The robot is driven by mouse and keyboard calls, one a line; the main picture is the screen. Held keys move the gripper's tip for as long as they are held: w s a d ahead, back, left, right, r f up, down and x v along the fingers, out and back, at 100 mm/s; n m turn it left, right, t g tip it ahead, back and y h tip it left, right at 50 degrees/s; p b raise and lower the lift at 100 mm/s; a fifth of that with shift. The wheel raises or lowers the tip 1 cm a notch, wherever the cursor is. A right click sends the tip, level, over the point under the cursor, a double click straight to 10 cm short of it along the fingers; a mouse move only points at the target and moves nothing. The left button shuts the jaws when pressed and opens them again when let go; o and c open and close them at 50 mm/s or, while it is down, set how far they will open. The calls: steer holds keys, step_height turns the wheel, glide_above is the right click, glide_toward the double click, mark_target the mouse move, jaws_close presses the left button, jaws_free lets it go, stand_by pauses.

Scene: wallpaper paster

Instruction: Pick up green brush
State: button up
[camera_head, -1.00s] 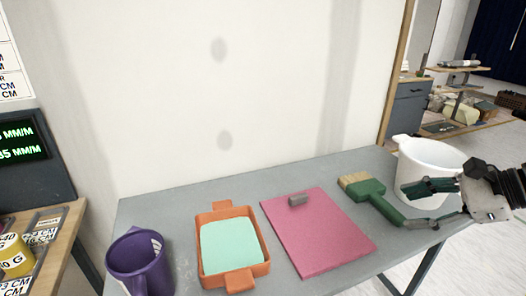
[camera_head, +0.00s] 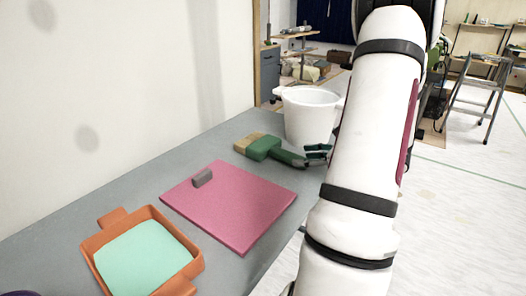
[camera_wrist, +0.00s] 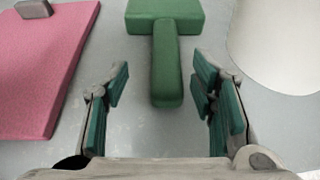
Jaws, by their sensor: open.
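The green brush (camera_head: 264,149) lies flat on the grey table, its tan bristles to the left and its handle to the right. In the wrist view the brush handle (camera_wrist: 167,65) points down the picture, with its end between the tips of my open gripper (camera_wrist: 161,90). The fingers are spread on both sides and do not touch the handle. In the head view my gripper (camera_head: 318,152) is at the handle's right end, mostly hidden behind my white arm. The bristles are out of the wrist view.
A pink board (camera_head: 230,208) with a small grey block (camera_head: 202,177) lies left of the brush. A white bucket (camera_head: 310,118) stands close behind the handle. An orange tray (camera_head: 109,217) with a mint-green inside sits nearer. The grey table (camera_head: 150,180) ends at the right.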

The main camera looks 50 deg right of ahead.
mark_target(291, 154)
steer(key=shift+d+r+b+x, duration=0.15)
steer(key=shift+b+x, duration=0.1)
steer(key=shift+x, duration=0.85)
steer(key=shift+d+r+b+x, duration=0.1)
steer(key=shift+b+x, duration=0.2)
steer(key=shift+x, duration=0.8)
steer(key=shift+d+r+b+x, duration=0.15)
steer(key=shift+b+x, duration=0.1)
steer(key=shift+x, duration=0.85)
steer(key=shift+w, duration=0.1)
steer(key=shift+c, duration=0.6)
jaws_close()
